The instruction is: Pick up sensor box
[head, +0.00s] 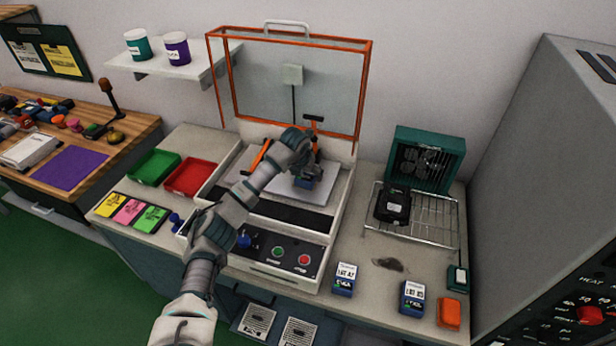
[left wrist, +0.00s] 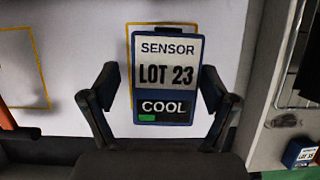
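A blue sensor box (left wrist: 168,50) with a white label reading "SENSOR LOT 23" and "COOL", with a small green mark, lies on a white plate in the left wrist view. My left gripper (left wrist: 159,88) is open, with one finger on each side of this box. A gap shows between the left finger and the box; the right finger is very close to it, and I cannot tell whether it touches. In the head view, my left gripper (head: 305,170) is over the white plate (head: 283,190) inside the open machine, largely covering the blue box (head: 308,183). My right gripper is out of view.
The machine's orange-framed lid (head: 290,80) stands open behind. Two more labelled boxes, one left (head: 345,279) and one right (head: 412,298), stand on the front counter. A wire rack (head: 430,222) holds a black unit (head: 393,205). Red (head: 190,177) and green (head: 154,167) trays lie left.

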